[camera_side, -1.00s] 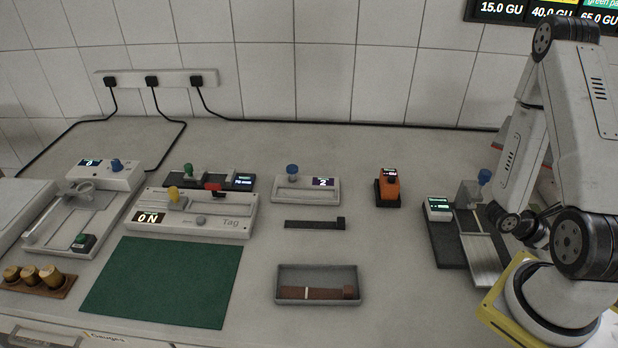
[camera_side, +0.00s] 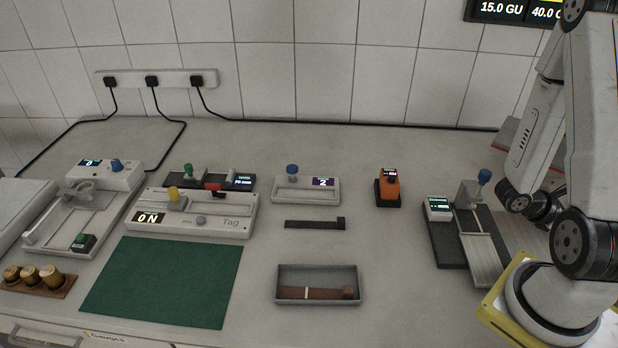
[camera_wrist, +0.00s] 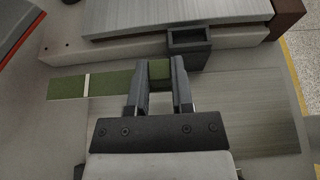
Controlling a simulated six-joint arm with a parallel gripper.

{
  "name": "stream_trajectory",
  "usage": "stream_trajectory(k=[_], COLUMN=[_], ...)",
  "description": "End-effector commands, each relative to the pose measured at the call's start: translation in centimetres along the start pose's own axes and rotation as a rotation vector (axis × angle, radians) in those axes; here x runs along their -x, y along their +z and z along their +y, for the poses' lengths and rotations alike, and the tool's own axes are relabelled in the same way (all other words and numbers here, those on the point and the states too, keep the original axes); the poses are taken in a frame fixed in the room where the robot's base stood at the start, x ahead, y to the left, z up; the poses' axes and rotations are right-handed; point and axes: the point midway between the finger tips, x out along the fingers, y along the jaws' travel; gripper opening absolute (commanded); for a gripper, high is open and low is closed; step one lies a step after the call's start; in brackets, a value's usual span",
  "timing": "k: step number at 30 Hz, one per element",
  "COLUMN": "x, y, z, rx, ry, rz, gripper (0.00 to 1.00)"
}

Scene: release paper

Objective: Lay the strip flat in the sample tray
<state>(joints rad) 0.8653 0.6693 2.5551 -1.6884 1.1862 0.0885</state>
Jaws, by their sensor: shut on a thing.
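In the wrist view my gripper (camera_wrist: 158,82) is shut on a small green block at the end of a green strip (camera_wrist: 115,83). The strip reaches out to the left and has a thin white band across it. It is over a grey metal surface. The grey sample tray (camera_side: 285,272) is in the side view, low and right of centre. A brown strip (camera_side: 322,293) with a white band and a brown end block lies in it. My gripper is not visible in the side view.
A dark strip (camera_side: 312,224) with an end block lies behind the tray. A green mat (camera_side: 165,282) lies to its left, and an orange device (camera_side: 388,188) stands behind it to the right. A flatbed device (camera_side: 445,245) stands near my arm. Bench around the tray is clear.

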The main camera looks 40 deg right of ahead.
Motion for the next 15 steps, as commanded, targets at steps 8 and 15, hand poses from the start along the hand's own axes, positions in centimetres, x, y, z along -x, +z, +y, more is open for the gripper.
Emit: stream_trajectory(k=[8,15], x=[-0.01,0.24], y=[-0.01,0.07], z=[0.0,0.54], rx=[0.0,0.006], ry=[0.0,0.019], rz=[0.0,0.0], gripper=[0.0,0.0])
